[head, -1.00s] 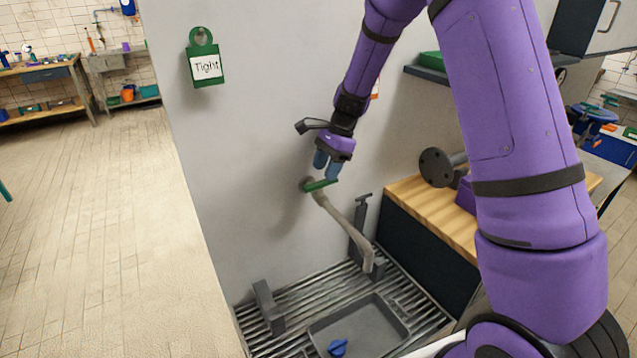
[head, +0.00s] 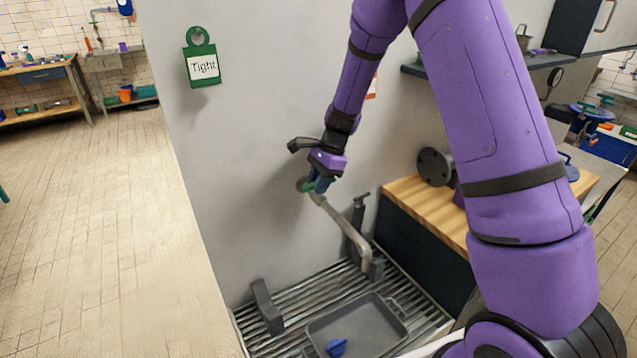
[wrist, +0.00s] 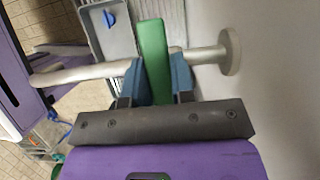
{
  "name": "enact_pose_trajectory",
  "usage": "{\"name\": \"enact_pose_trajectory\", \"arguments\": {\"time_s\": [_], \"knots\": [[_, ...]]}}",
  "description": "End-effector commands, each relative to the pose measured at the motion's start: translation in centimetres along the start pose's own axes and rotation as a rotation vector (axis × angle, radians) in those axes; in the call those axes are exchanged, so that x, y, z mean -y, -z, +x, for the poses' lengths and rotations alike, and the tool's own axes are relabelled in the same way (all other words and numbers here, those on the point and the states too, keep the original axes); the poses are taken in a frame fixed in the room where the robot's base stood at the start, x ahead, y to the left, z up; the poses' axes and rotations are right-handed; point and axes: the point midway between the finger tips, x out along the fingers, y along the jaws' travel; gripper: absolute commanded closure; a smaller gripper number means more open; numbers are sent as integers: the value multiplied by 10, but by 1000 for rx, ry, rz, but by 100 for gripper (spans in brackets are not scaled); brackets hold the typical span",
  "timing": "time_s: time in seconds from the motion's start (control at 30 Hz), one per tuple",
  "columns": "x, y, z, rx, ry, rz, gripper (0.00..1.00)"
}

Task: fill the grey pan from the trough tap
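The grey pan (head: 362,322) lies on the slatted trough grate (head: 290,315), with a small blue object (head: 336,347) in it. The pan also shows at the top of the wrist view (wrist: 120,42). The trough tap's pale pipe (head: 345,228) runs from the wall, and its bent end is above the grate near the pan's back edge. No water shows from it. The tap's green lever (wrist: 153,55) lies between the blue fingers of my gripper (wrist: 158,80). The fingers flank it closely, but whether they press on it is unclear. In the head view my gripper (head: 318,183) hides most of the lever.
Grey upright brackets (head: 267,306) stand on the grate, with a taller dark post (head: 360,225) behind the pipe. A wooden-topped bench (head: 425,210) stands to the right. Floor at left is clear.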

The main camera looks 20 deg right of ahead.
Motion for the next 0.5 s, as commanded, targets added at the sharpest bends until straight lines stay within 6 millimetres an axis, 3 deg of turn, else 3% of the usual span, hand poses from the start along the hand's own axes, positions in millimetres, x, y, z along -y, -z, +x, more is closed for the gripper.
{"name": "enact_pose_trajectory", "arguments": {"time_s": [0.5], "knots": [[0,0,0,0,-133,-322,100]]}}
